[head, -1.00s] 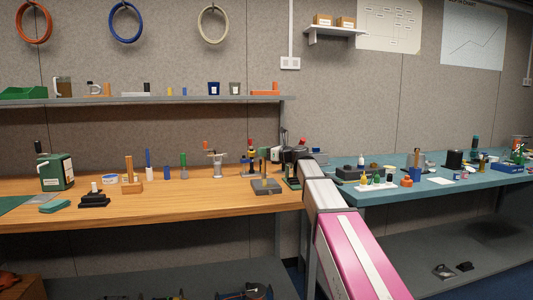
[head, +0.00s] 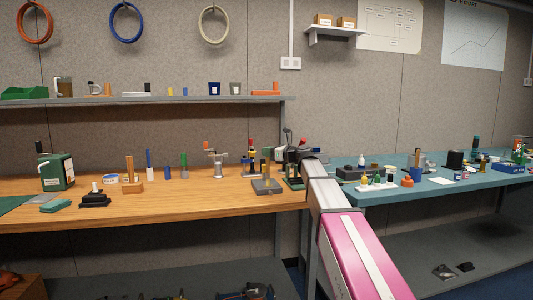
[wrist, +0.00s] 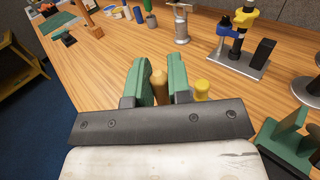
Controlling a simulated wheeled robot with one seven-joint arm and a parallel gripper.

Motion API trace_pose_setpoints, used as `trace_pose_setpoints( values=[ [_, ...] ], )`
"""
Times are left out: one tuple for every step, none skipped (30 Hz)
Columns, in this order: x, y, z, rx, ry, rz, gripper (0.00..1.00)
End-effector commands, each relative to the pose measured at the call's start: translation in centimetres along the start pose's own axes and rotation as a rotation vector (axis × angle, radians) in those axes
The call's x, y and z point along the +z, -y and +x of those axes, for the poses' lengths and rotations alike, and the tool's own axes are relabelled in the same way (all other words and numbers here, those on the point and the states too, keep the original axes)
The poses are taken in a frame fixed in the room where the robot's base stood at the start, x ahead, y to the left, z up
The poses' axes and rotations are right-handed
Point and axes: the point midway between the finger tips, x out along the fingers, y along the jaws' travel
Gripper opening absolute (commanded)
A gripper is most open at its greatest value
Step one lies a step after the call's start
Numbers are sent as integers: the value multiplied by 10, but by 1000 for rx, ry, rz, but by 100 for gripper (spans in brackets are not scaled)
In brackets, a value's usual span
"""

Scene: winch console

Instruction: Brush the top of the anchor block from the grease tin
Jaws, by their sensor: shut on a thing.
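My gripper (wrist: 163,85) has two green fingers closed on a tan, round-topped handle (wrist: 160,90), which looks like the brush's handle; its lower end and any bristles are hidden. A yellow rounded top (wrist: 202,88) shows just right of the right finger. In the head view my fingers are hard to make out near the dark wrist at the bench's right end. A low grey block (head: 267,188) with upright posts stands there and may be the anchor block. A small white and blue round tin (head: 110,179) at the left may be the grease tin; its contents are not clear.
A metal post stand (head: 218,166) and a blue, black and yellow device on a plate (wrist: 238,62) stand behind. A green stand (wrist: 285,140) is close at right. A wooden block with a peg (head: 131,186) stands left.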

Motion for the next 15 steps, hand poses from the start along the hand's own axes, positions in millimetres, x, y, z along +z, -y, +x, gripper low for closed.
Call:
trace_pose_setpoints(
  values=[
    [0, 1, -1, 0, 0, 0, 0],
    [0, 2, -2, 0, 0, 0, 0],
    [0, 3, -4, -1, 0, 0, 0],
    [0, 4, -5, -1, 0, 0, 0],
    [0, 5, -6, -1, 0, 0, 0],
    [0, 6, -7, -1, 0, 0, 0],
    [0, 7, -8, -1, 0, 0, 0],
    [-1, 8, -9, -2, 0, 0, 0],
    [-1, 9, -10, -2, 0, -1, 0],
    [-1, 10, -11, -2, 0, -1, 0],
    [-1, 11, -12, -2, 0, -1, 0],
    [-1, 11, -13, -2, -1, -1, 0],
    [-1, 12, -13, -1, -1, -1, 0],
    [-1, 12, -14, -1, -1, -1, 0],
    [-1, 12, -14, -1, -1, -1, 0]
  ],
)
